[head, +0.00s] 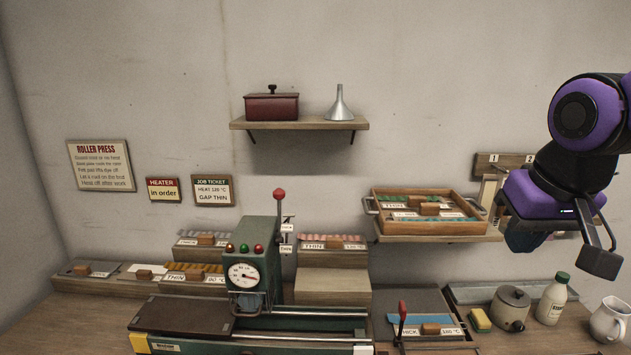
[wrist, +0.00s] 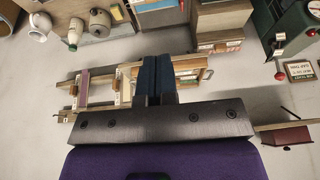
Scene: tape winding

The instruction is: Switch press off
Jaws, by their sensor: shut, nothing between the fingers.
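The roller press (head: 258,240) stands left of centre in the head view, a green housing with a round white dial (head: 243,276). One green and two red round lamps or buttons (head: 243,248) sit above the dial. A lever with a red knob (head: 279,194) rises at its right side. I cannot tell which part is the switch or whether the press is on. Part of the press (wrist: 290,25) shows at the top right of the wrist view. My gripper (head: 522,238) is high at the right, well away from the press. Its blue fingers (wrist: 154,68) are shut and empty.
A wooden tray (head: 425,226) lies on a wall shelf between the press and my gripper. A higher shelf (head: 300,124) holds a red box and a funnel. A sponge, pot, bottle and white jug (head: 611,320) stand at the right. Labelled stands surround the press.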

